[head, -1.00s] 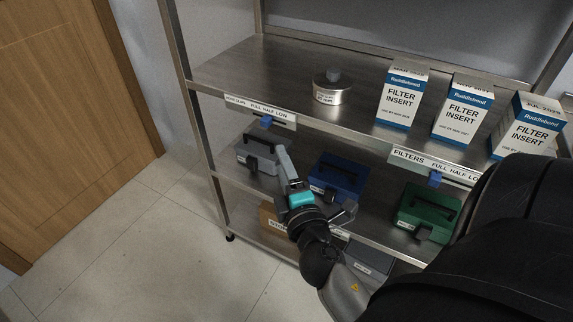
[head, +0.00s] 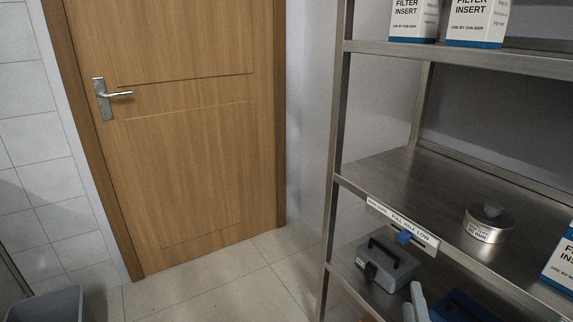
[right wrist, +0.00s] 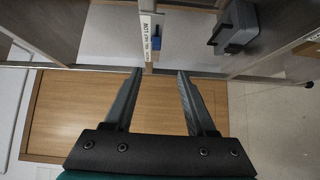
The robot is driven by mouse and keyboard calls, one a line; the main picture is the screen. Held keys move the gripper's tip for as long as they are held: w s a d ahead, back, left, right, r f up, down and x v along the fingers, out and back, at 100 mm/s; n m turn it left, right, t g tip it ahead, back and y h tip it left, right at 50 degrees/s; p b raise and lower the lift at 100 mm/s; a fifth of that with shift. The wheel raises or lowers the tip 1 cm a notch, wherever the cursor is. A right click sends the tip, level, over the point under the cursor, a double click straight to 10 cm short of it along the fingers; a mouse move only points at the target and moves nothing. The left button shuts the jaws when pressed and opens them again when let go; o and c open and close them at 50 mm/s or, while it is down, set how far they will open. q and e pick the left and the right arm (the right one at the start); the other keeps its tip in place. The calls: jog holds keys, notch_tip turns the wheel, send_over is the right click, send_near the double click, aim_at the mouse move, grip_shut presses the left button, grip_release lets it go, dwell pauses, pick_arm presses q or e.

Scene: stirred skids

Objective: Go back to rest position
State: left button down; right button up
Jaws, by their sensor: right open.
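My right gripper (right wrist: 160,75) is open and empty in the right wrist view, its two fingers apart in front of the shelf. In the head view only the fingers of my right gripper (head: 416,300) show at the bottom edge, in front of the lower shelf. A grey case (head: 392,264) with a black handle stands on that shelf, just beyond them; it also shows in the right wrist view (right wrist: 238,28). My left gripper is not in view.
The metal shelf unit (head: 340,110) fills the right side. A round tin (head: 489,225) stands on the middle shelf, filter boxes (head: 475,22) above. A blue slider (head: 404,238) sits on the label strip. A wooden door (head: 185,130) is shut. The floor (head: 215,285) before it is clear.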

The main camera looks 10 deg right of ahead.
jog(key=s+a+f+m+g+y+p, duration=0.1)
jog(key=a+f+g+y, duration=0.1)
jog(key=f, duration=0.7)
jog(key=s+a+f+m+g+y, duration=0.1)
jog(key=s+a+f+m+g, duration=0.15)
jog(key=f, duration=0.65)
jog(key=a+f+m+g+y+p, duration=0.1)
jog(key=a+f+g+y, duration=0.15)
jog(key=f, duration=0.65)
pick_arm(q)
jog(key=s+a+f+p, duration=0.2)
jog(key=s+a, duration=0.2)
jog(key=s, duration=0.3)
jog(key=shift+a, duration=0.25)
pick_arm(e)
jog(key=s+d+f+m+g, duration=0.1)
jog(key=s+f+m+g, duration=0.2)
jog(key=s+f, duration=0.5)
jog(key=s+d+f+m+g, duration=0.2)
jog(key=s+f, duration=0.6)
jog(key=s, duration=0.6)
jog(key=shift+f+m+g, duration=0.15)
jog(key=shift+m+g, duration=0.6)
jog(key=shift+g, duration=0.35)
jog(key=shift+y, duration=0.25)
